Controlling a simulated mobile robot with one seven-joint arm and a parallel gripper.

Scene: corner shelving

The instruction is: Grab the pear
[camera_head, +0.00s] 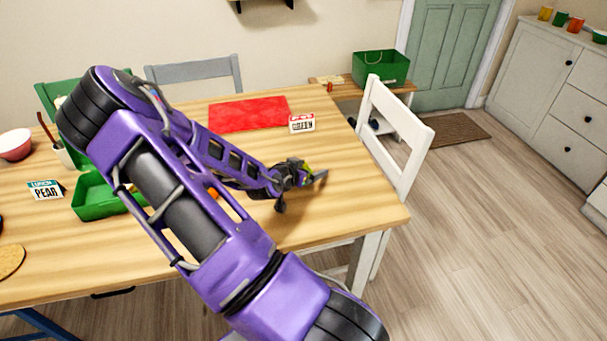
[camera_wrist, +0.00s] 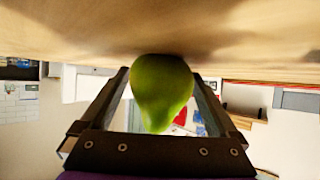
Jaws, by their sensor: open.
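The green pear (camera_wrist: 162,92) rests on the wooden table, which appears along the top of the wrist view. My gripper (camera_head: 303,188) is open and low over the table near its right end. In the wrist view the pear sits between the two spread fingers, close to both; I cannot tell whether either finger touches it. In the head view only a small yellow-green bit of the pear (camera_head: 307,168) shows; my gripper hides the rest.
A red mat (camera_head: 235,115) and a small card (camera_head: 302,123) lie farther back on the table (camera_head: 345,195). A green tray (camera_head: 88,207) and a card reading PEAR (camera_head: 45,190) are at left. A white chair (camera_head: 405,130) stands at the right edge.

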